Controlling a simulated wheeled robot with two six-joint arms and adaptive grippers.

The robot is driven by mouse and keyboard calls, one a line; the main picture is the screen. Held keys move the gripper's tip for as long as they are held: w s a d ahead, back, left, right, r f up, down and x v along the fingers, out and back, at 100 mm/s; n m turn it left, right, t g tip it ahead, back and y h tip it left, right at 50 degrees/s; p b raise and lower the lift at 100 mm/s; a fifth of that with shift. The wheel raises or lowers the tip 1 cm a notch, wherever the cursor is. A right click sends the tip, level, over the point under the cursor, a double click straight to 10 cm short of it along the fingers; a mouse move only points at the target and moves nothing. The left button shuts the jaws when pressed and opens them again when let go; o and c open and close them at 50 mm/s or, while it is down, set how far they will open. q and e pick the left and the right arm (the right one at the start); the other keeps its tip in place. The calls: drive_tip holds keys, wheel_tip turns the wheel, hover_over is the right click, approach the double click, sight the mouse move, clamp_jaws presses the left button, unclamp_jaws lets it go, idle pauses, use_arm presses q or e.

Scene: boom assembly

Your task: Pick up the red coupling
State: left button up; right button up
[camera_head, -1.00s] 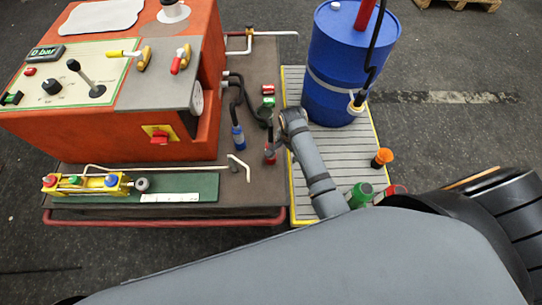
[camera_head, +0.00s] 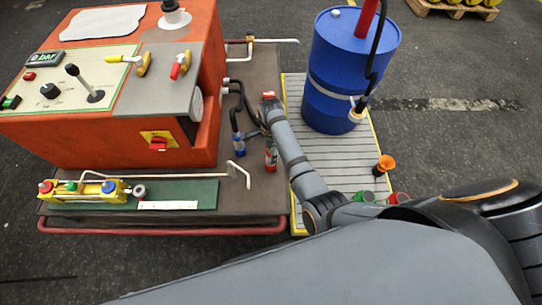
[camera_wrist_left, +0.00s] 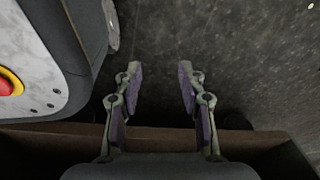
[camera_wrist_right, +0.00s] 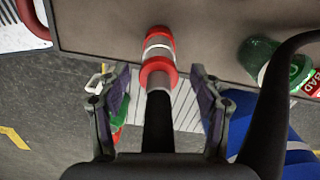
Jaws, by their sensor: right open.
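The red coupling (camera_head: 271,158), with red and silver bands, stands on the dark bench top beside the blue coupling (camera_head: 238,145) in the head view. In the right wrist view the red coupling (camera_wrist_right: 158,65) has a black hose running from it toward the camera. My right gripper (camera_wrist_right: 160,80) is open, with one finger on each side of the coupling and hose, and visible gaps on both sides. My left gripper (camera_wrist_left: 160,75) is open and empty over the dark floor. My right gripper's fingers are not clear in the head view.
The orange machine (camera_head: 120,125) stands left of the couplings. The blue drum (camera_head: 350,60) stands on the slatted platform (camera_head: 296,95) to the right. An orange cup (camera_head: 385,163), a green cup (camera_head: 363,196) and a red cup (camera_head: 398,198) are near my right arm. Black hoses lie close by.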

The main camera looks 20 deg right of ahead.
wheel_tip(320, 180, down, 4)
drive_tip(key=shift+a+f+b, duration=0.15)
drive_tip(key=shift+f+b, duration=0.1)
drive_tip(key=shift+b, duration=0.7)
drive_tip(key=shift+f, duration=0.35)
use_arm(q)
drive_tip(key=w, duration=0.3)
drive_tip(key=shift+d+r, duration=0.1)
drive_tip(key=shift+r, duration=0.1)
use_arm(e)
drive_tip(key=shift+c, duration=0.2)
use_arm(q)
drive_tip(key=shift+w, duration=0.1)
use_arm(e)
drive_tip(key=shift+r, duration=0.1)
clamp_jaws()
